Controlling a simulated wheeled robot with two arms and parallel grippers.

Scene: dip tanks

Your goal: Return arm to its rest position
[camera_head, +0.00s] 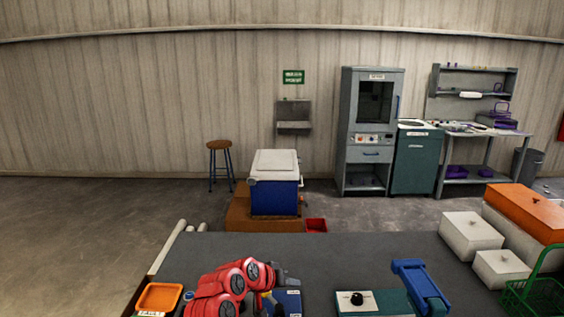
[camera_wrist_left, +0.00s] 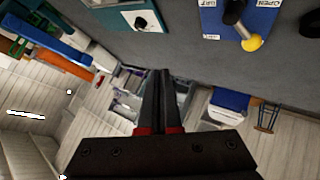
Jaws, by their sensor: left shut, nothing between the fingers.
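My left arm (camera_head: 228,281) reaches in from the bottom left of the head view, its red joints bent over the dark table. My left gripper (camera_head: 280,277) is at its right end, above a blue panel (camera_head: 290,302) that it partly hides. In the left wrist view the two black fingers (camera_wrist_left: 160,98) lie together, shut, with nothing between them. The blue panel (camera_wrist_left: 268,24) there carries a dark lever with a yellow knob (camera_wrist_left: 251,43) and an OPEN label. The fingers are apart from the panel and lever. My right gripper is not in view.
An orange tray (camera_head: 158,297) lies left of my arm. A teal box with a black knob (camera_head: 386,301) and a blue angled bar (camera_head: 420,284) stand to the right. White boxes (camera_head: 470,231) and a green basket (camera_head: 537,292) fill the right edge. The table's middle (camera_head: 350,252) is clear.

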